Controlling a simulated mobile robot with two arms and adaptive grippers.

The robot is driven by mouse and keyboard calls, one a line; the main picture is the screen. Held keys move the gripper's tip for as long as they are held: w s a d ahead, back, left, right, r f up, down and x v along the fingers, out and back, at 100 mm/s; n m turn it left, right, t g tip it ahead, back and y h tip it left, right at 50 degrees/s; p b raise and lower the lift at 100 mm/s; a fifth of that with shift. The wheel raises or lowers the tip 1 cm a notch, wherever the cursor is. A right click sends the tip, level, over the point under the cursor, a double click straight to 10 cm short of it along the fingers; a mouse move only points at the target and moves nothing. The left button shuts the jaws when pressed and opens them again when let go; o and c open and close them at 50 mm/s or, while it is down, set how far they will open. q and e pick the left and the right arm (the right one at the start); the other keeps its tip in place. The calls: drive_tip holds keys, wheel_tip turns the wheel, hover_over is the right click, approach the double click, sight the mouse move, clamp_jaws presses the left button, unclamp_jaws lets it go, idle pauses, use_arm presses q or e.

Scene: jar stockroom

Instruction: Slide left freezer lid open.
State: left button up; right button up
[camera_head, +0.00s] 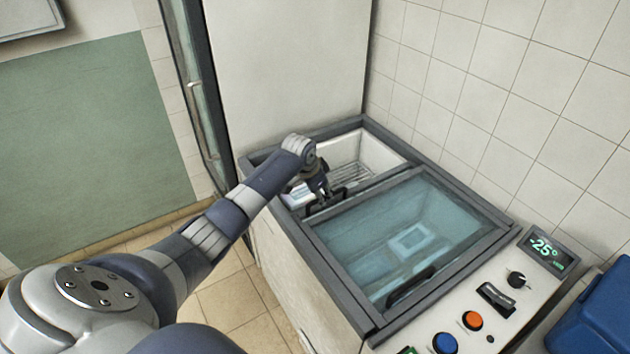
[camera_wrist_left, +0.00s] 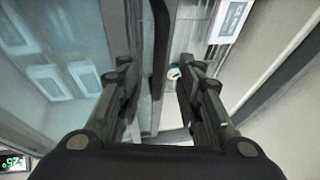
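The chest freezer (camera_head: 300,262) has a glass-topped near part and an uncovered far part showing its white inside. A framed glass lid (camera_head: 385,235) covers the near part; whether the left lid lies stacked with it I cannot tell. A dark handle (camera_head: 330,204) stands at the edge between glass and opening. My left gripper (camera_head: 322,190) is at this handle. In the left wrist view, the gripper's (camera_wrist_left: 157,75) two fingers are apart, with the dark handle bar (camera_wrist_left: 160,45) between them and gaps visible on both sides. My right gripper is out of view.
A second dark handle (camera_head: 410,287) is on the near glass. A control panel (camera_head: 500,297) with buttons and a display is at the near end. A blue bin (camera_head: 597,318) is at right. A white package (camera_wrist_left: 229,20) lies in the opening. A tiled wall borders the freezer.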

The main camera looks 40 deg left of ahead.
use_arm(q)
drive_tip(key=v, duration=0.9)
drive_tip(key=shift+r, duration=0.15)
drive_tip(key=shift+s, duration=0.15)
